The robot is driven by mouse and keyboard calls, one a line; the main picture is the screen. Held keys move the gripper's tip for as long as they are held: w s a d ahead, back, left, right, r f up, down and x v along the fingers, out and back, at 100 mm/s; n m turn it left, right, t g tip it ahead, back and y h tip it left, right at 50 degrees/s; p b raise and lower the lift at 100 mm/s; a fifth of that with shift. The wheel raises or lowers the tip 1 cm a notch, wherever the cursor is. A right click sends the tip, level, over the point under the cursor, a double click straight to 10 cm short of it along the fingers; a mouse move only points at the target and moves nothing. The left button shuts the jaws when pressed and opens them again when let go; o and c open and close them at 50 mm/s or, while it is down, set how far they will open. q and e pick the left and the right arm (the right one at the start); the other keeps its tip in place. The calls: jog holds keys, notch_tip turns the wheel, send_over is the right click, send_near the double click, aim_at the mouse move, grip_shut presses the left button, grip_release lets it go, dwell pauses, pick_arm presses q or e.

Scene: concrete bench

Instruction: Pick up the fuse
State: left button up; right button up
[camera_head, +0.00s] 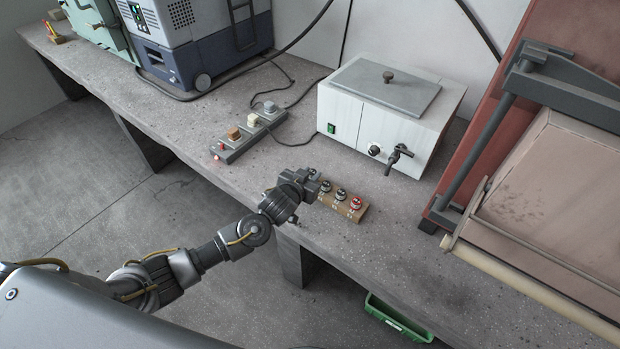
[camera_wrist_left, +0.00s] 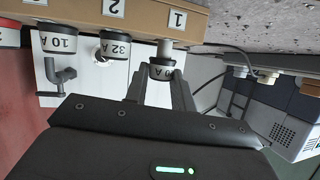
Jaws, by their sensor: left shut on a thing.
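The wooden fuse block (camera_head: 345,209) lies on the bench by its front edge, with fuses standing in a row, one with a red band (camera_head: 356,203). In the left wrist view the block (camera_wrist_left: 205,22) shows at the top with numbered labels. My left gripper (camera_head: 312,187) is at the block's left end. In the wrist view its fingers (camera_wrist_left: 160,88) are shut on the fuse (camera_wrist_left: 161,70) at label 1. That fuse stands farther out from the block than its neighbours, with a grey stem showing. The head view hides it behind the gripper. My right gripper is not in view.
Beside the held fuse are a 32 A fuse (camera_wrist_left: 114,46) and a 10 A fuse (camera_wrist_left: 60,42). A white tank with a tap (camera_head: 385,115) stands behind the block. A grey switch strip (camera_head: 250,137) lies to the left. A red machine (camera_head: 470,150) stands right.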

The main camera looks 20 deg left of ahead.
pick_arm(q)
jog(key=s+a+r+p, duration=0.1)
jog(key=s+r, duration=1)
jog(key=s, duration=0.3)
jog(key=shift+a+r, duration=0.15)
jog(key=shift+a, duration=0.15)
jog(key=shift+w+d, duration=0.1)
